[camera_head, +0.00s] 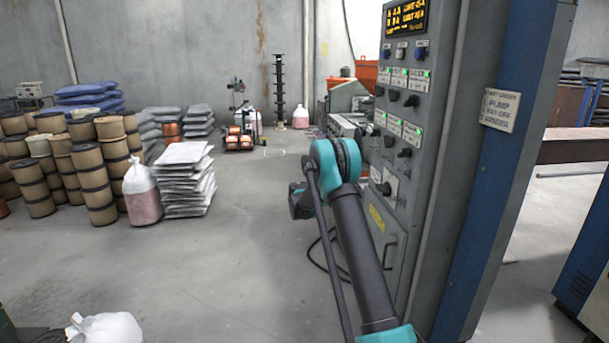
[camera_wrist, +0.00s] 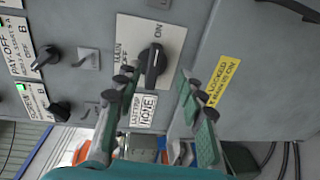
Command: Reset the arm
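My arm (camera_head: 360,240) reaches up from the bottom of the head view to a teal joint beside the grey control cabinet (camera_head: 405,150). My gripper's fingers cannot be made out there. In the wrist view my gripper (camera_wrist: 157,85) is open, with its two green-padded fingers apart and nothing held. A black rotary switch (camera_wrist: 153,60) on a white plate marked ON shows between the fingertips. I cannot tell whether the fingers touch it.
Other knobs (camera_wrist: 46,57) and a yellow label (camera_wrist: 216,80) are on the panel close by. A blue cabinet edge (camera_head: 490,180) stands at right. Spools (camera_head: 95,170), a stack of sacks (camera_head: 185,180) and a filled bag (camera_head: 141,195) stand at left. The middle floor is clear.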

